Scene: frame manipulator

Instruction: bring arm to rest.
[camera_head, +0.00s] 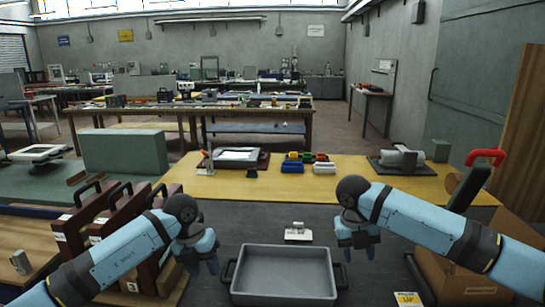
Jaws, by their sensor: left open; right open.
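My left gripper (203,263) hangs at the end of the blue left arm, just left of a grey tray, with its fingers pointing down. My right gripper (360,250) hangs at the end of the blue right arm, above and right of the tray's far right corner. Both grippers look empty and open, clear of the things on the table. Both arms reach in from the lower corners of the view.
The grey tray (285,299) looks empty. A small white part (298,232) lies behind it. Dark red frames with handles (72,235) stand at left. Colored bins (292,167) and a metal device (398,160) sit on the yellow tabletop (262,188). A brown box (450,283) is at right.

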